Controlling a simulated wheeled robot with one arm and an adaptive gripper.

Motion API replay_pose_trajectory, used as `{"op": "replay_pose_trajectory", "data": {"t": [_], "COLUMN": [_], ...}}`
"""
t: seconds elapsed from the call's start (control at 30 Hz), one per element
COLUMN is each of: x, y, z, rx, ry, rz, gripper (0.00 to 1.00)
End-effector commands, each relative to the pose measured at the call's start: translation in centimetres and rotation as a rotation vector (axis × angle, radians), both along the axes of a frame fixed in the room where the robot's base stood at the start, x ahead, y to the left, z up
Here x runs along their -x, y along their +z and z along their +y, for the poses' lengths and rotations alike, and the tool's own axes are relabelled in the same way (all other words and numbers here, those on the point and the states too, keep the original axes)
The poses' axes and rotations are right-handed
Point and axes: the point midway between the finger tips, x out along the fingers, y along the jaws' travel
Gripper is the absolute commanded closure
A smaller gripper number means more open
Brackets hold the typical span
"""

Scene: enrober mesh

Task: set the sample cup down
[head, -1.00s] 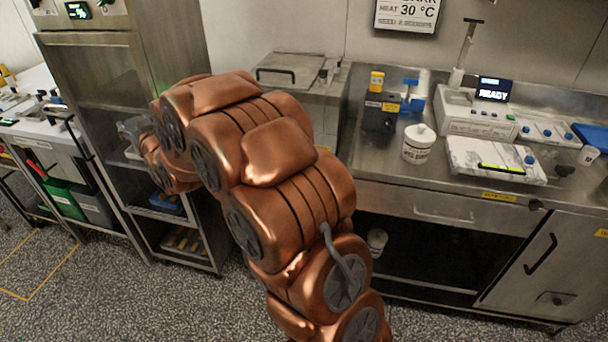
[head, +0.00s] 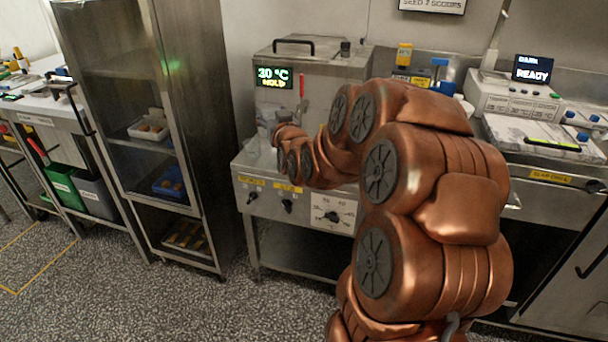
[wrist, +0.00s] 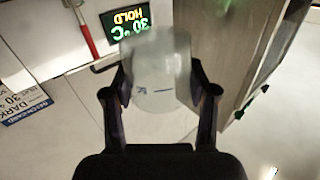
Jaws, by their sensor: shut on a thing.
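The sample cup (wrist: 160,75) is a pale, translucent cup with a small blue mark on its side. In the wrist view it sits between the two dark fingers of my gripper (wrist: 159,88), which are shut on it. The cup covers part of the lit "30 °C HOLD" display, which appears upside down. In the head view my arm reaches to the front of the steel machine (head: 310,75) with that display (head: 273,77). The fingers and cup are hard to make out there, and I cannot tell whether the cup touches a surface.
A steel ledge (head: 250,165) with knobs below runs along the machine's front. A glass-fronted cabinet (head: 150,60) stands close on the left. A red-handled lever (wrist: 85,35) is near the cup in the wrist view. A bench with instruments (head: 510,98) is on the right.

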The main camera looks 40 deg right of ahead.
Motion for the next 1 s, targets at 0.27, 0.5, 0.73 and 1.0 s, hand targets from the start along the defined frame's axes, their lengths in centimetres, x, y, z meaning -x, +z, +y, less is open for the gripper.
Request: {"op": "replay_pose_trajectory", "data": {"t": [0.27,0.5,0.73,1.0], "x": [5.3,9.7,13.5,15.8], "y": [-5.3,-8.9,-11.8,-13.1], "z": [-4.5,-7.2,-8.7,-9.2], "rx": [-0.001,0.0,0.003,0.003], "ry": [-0.072,-0.122,-0.162,-0.183], "rz": [-0.002,0.001,0.0,0.0], "gripper": [0.74,0.74,0.74,0.74]}}
